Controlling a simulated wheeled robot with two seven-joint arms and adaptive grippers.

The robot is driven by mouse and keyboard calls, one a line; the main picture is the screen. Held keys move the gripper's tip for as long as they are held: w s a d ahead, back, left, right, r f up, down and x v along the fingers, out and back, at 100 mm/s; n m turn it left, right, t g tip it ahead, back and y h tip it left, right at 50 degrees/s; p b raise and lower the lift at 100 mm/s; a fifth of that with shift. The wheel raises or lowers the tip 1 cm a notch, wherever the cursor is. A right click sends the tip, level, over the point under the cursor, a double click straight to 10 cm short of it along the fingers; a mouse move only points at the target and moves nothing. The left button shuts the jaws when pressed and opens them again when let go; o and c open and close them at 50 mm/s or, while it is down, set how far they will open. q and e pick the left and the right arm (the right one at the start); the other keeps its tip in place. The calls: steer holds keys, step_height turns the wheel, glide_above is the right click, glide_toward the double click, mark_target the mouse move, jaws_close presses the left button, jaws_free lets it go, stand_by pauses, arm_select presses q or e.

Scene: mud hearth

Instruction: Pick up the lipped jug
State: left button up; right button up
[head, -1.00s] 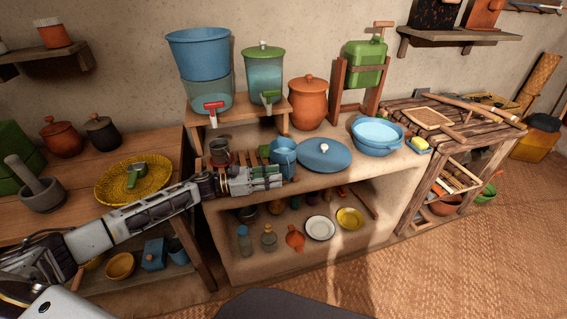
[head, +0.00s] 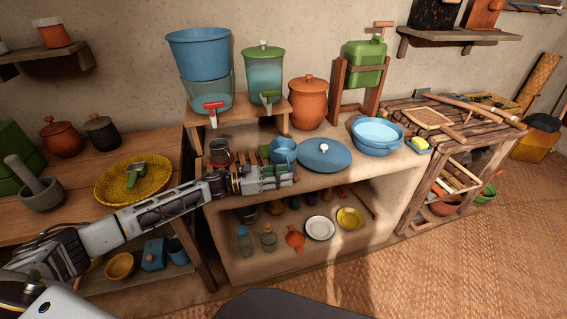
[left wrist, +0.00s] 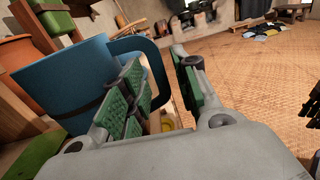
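The lipped jug is the blue vessel (head: 284,149) on the clay counter, left of the blue lid. In the left wrist view its blue body (left wrist: 65,85) stands left of my fingers, and its loop handle (left wrist: 152,52) reaches toward them. My left gripper (head: 282,177) is in front of the jug and hides its lower part. The left wrist view shows its green-padded fingers (left wrist: 158,68) apart, with part of the handle showing behind and between them. I cannot tell if a pad touches the handle.
A blue lid (head: 325,155) lies right of the jug, with a blue pot (head: 377,136) beyond. An orange lidded pot (head: 308,103) and a low wooden stand (head: 241,113) with dispensers are behind. Bottles and plates fill the lower shelf. Woven floor (head: 440,260) is clear at the right.

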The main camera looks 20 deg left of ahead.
arm_select(q)
steer(key=shift+x, duration=1.05)
steer(key=shift+c, duration=0.3)
jaws_close()
steer(key=shift+r, duration=0.1)
